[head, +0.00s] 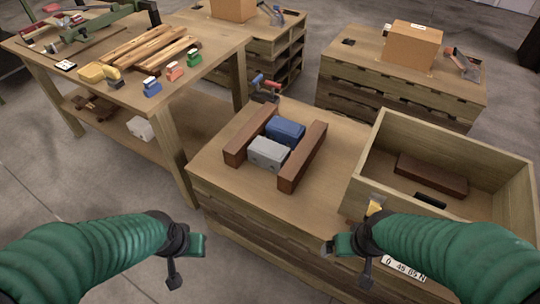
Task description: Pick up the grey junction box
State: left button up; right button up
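The grey junction box (268,154) sits on the wooden pallet-like table (222,183) in front of me. It lies between two brown wooden blocks, with a blue box (286,131) just behind it. My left gripper (188,262) is in front of the table's left side, low and apart from the box, with nothing seen in it. My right gripper (352,260) is near the table's front edge, below the wooden crate, also apart from the box. The finger gaps of both grippers are hard to make out.
A left brown block (249,136) and a right brown block (303,157) flank the boxes. An open wooden crate (450,138) holding a brown block stands at the right. A workbench (200,75) with wood strips and small coloured items stands at the left. A clamp (265,86) lies at the back.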

aim_at(272, 156)
jog(key=i+j+z, duration=0.4)
jog(key=j, duration=0.2)
jog(key=i+j+z, duration=0.2)
jog(key=j, duration=0.15)
jog(key=i+j+z, duration=0.2)
jog(key=j, duration=0.2)
jog(key=j+z, duration=0.2)
jog(key=j, duration=0.15)
jog(key=i+j, duration=0.05)
